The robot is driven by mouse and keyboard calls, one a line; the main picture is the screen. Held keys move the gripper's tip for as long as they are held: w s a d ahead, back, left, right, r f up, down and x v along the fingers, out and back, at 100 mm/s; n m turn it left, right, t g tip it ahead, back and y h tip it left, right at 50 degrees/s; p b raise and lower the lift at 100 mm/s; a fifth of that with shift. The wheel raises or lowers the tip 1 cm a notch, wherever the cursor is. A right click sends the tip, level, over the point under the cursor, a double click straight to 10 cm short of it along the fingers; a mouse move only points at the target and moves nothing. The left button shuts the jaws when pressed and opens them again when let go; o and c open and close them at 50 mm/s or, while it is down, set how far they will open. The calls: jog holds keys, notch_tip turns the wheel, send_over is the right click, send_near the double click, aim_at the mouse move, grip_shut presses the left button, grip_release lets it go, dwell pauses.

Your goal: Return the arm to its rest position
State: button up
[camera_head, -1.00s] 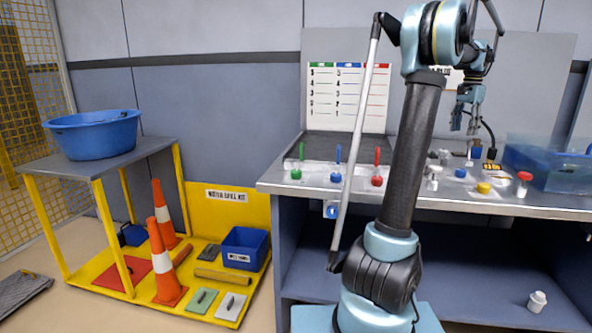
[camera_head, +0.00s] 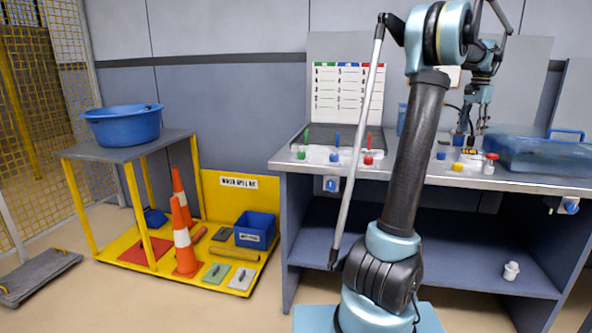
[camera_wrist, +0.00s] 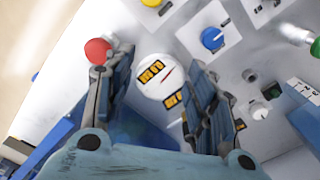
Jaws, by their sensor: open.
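My arm (camera_head: 416,150) rises in front of the workbench and bends over at the top, with its far end reaching down above the bench top. My gripper (camera_head: 467,138) hangs there, small and partly hard to make out. In the wrist view my gripper (camera_wrist: 158,65) has its two dark blue fingers spread apart. A white round gauge with yellow-black marks (camera_wrist: 152,88) shows between them, and nothing is held. A red knob (camera_wrist: 98,51) appears beside the left fingertip; I cannot tell if they touch.
The bench top (camera_head: 430,173) carries small knobs and a blue translucent tank (camera_head: 540,155) at right. A white container (camera_head: 512,271) stands on the lower shelf. At left are a blue basin (camera_head: 124,127) on a stand, orange cones (camera_head: 184,240) and a blue bin (camera_head: 255,230).

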jog(key=s+a+f+n, duration=0.2)
jog(key=s+a, duration=0.1)
jog(key=a, duration=0.7)
jog(key=s+a+f+n+t, duration=0.15)
jog(key=s+a, duration=0.25)
jog(key=a, duration=0.5)
jog(key=s+a+f+n+g, duration=0.1)
jog(key=s+a+f+n, duration=0.15)
jog(key=a, duration=0.75)
jog(key=s+a+f+n+t, duration=0.1)
jog(key=s+a+f+n, duration=0.3)
jog(key=s+a+f, duration=0.4)
jog(key=s+a+f+n, duration=0.4)
jog(key=s+a+f, duration=0.4)
jog(key=s+f, duration=0.5)
jog(key=shift+s+a+t, duration=0.35)
